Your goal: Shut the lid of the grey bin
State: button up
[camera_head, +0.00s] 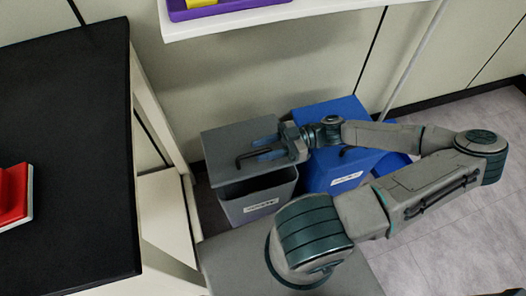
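The grey bin (262,203) stands on the floor below the shelf, with a white label on its front. My gripper (258,147) reaches in from the right, over the lid near the handle. Its two bluish fingers point left and are apart, with nothing seen between them. Contact with the lid cannot be told.
A blue bin (335,178) stands right beside the grey bin, partly hidden by my arm. A black-topped table (75,110) with a red object (14,192) is at the left. A white shelf (270,17) with a purple tray (230,7) is above. Open floor (445,225) lies right.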

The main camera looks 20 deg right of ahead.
jog(key=s+d+r+p, duration=0.2)
jog(key=s+d+r, duration=0.4)
jog(key=d, duration=0.3)
jog(key=shift+s+d+r+p, duration=0.15)
jog(key=shift+s+r+p, duration=0.1)
jog(key=shift+p, duration=0.05)
